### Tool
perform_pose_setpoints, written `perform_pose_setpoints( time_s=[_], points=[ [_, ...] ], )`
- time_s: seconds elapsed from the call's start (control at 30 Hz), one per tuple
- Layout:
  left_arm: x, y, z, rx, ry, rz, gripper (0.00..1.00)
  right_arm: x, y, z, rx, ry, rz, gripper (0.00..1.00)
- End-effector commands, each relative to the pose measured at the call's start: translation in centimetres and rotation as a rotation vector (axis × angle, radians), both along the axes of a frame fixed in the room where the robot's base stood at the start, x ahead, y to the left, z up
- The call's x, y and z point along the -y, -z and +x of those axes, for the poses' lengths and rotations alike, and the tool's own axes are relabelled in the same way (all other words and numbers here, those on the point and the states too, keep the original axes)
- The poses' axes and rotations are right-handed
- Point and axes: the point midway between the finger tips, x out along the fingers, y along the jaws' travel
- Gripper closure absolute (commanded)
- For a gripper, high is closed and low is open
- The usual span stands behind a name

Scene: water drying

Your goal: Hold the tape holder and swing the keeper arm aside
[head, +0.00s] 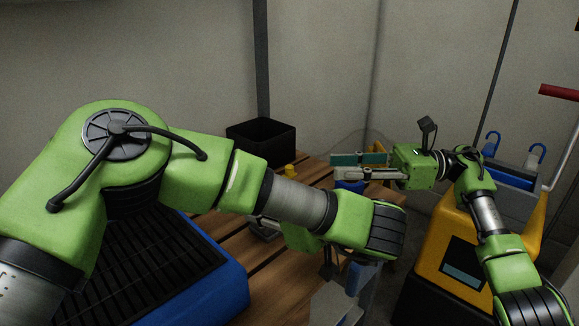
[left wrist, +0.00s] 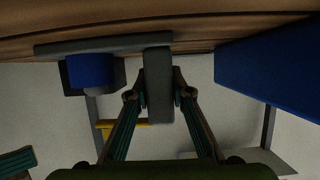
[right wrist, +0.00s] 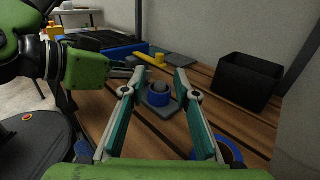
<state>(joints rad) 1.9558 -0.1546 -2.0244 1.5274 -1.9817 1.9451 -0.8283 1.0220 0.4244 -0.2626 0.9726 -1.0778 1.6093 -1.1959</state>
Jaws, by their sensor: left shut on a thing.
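The tape holder, with a grey plate, an upright grey block (left wrist: 158,85) and a blue roll (left wrist: 90,70), shows in the left wrist view. My left gripper (left wrist: 158,98) is shut on the block; the roll is left of the fingers. In the right wrist view a blue roll (right wrist: 160,92) on a grey base shows beyond the right fingers. My right gripper (right wrist: 154,84) is open and empty, apart from that roll; it also shows in the head view (head: 350,166). A yellow bar (right wrist: 151,59) lies behind the roll; I cannot tell whether it is the keeper arm.
A black open box (head: 261,143) stands at the back of the slatted wooden table (head: 225,235). A blue case with a black ribbed top (head: 225,281) is at the near left. A second blue roll (right wrist: 229,150) lies near the right fingers. A yellow machine (head: 450,240) stands at the right.

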Motion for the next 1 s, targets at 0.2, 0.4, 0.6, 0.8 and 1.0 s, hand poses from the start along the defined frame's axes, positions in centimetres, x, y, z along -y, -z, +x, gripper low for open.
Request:
perform_pose_setpoints(
  time_s=[0.2, 0.4, 0.6, 0.8, 1.0],
  points=[
    [0.0, 0.0, 0.0, 0.001, 0.000, 0.001, 1.00, -3.8, 0.0, -0.1, 0.002, -0.004, 0.001, 0.72],
    [0.0, 0.0, 0.0, 0.001, 0.000, 0.001, 1.00, -7.8, 0.0, -0.1, 0.000, -0.003, 0.001, 0.72],
    [0.0, 0.0, 0.0, 0.001, 0.000, 0.000, 1.00, -10.5, -0.1, -0.1, -0.001, -0.001, 0.002, 0.72],
    [0.0, 0.0, 0.0, 0.001, 0.000, 0.000, 1.00, -11.4, 0.0, 0.0, -0.001, 0.002, 0.001, 0.72],
    [0.0, 0.0, 0.0, 0.001, 0.000, 0.000, 1.00, -11.4, 0.0, 0.0, -0.001, 0.001, 0.001, 0.72]
  ],
)
